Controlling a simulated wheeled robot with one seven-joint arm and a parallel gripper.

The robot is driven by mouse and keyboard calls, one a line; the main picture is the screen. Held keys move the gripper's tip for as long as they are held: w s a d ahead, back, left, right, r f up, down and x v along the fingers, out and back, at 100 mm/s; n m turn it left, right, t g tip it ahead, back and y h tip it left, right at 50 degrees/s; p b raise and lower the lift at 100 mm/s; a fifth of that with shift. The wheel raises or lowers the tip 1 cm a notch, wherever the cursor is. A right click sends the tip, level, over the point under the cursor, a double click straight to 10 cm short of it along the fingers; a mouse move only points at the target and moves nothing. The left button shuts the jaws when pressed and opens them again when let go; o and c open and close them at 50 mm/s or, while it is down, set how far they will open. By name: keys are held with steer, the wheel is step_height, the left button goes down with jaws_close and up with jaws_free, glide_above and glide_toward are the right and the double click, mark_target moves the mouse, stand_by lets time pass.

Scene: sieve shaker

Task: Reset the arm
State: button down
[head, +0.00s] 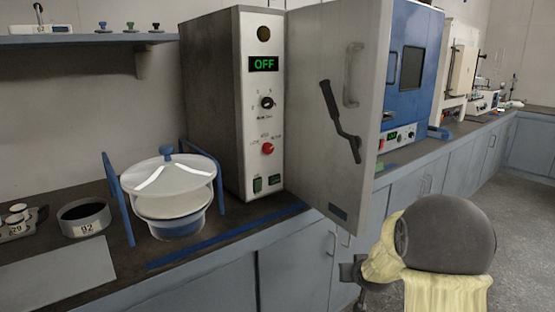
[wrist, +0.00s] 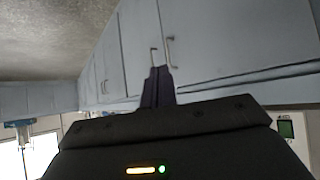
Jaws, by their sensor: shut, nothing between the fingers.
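My gripper (head: 352,272) hangs at the lower right in the head view, in front of the lower cabinets and apart from the counter. In the wrist view its dark fingers (wrist: 158,86) are together with nothing between them, in front of the cabinet doors. The sieve shaker (head: 232,110) is a tall grey cabinet on the counter; its display reads OFF. Its door (head: 325,60) stands open to the right, with a black lever handle (head: 340,122) on it.
A sieve stack with a clear white lid (head: 174,181) stands between blue side bars on the counter (head: 245,222). A blue oven (head: 410,70) stands behind the door. Open floor (head: 505,235) lies to the right.

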steer(key=s+a+g, duration=0.3)
steer(key=s+g, duration=0.1)
steer(key=s, duration=1)
steer(key=s+a+g, duration=0.3)
steer(key=s+a, duration=0.1)
steer(key=s, duration=1)
step_height(320, 180, up, 34)
steer(key=w+p, duration=0.1)
steer(key=p, duration=3.3)
steer(key=shift+d+y, duration=0.3)
steer(key=shift+f, duration=0.1)
steer(key=shift+a, duration=0.1)
